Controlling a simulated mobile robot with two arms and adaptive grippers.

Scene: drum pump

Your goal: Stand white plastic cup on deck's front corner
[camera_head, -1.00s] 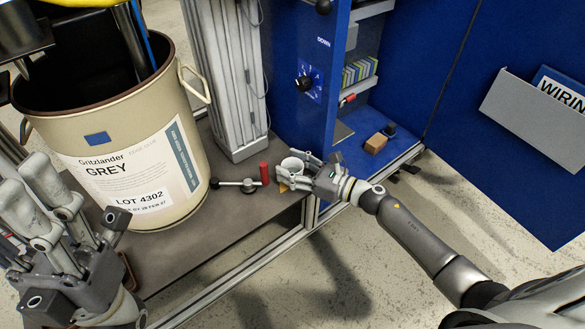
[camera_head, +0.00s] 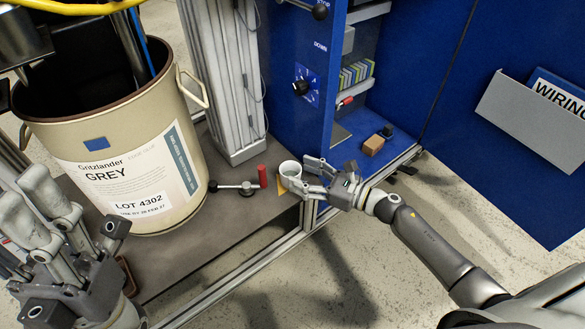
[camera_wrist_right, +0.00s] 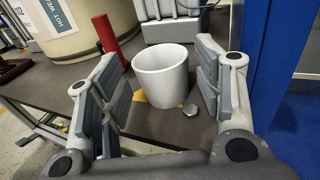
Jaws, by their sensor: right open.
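The white plastic cup (camera_head: 290,172) stands upright on the deck (camera_head: 235,222), close to its front corner, on or beside a yellow marking. It also shows in the right wrist view (camera_wrist_right: 162,75), between the spread fingers and apart from both. My right gripper (camera_head: 312,176) is open, with its fingertips just right of the cup. In the right wrist view my right gripper (camera_wrist_right: 160,88) has clear gaps on both sides of the cup. My left gripper (camera_head: 80,215) is at the lower left, in front of the drum; its fingertips show no clear opening.
A red-handled lever (camera_head: 262,177) stands just left of the cup. The large beige drum (camera_head: 110,150) fills the left of the deck. A blue cabinet (camera_head: 300,115) with an open door rises behind the cup. A small brown block (camera_head: 374,145) lies inside it.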

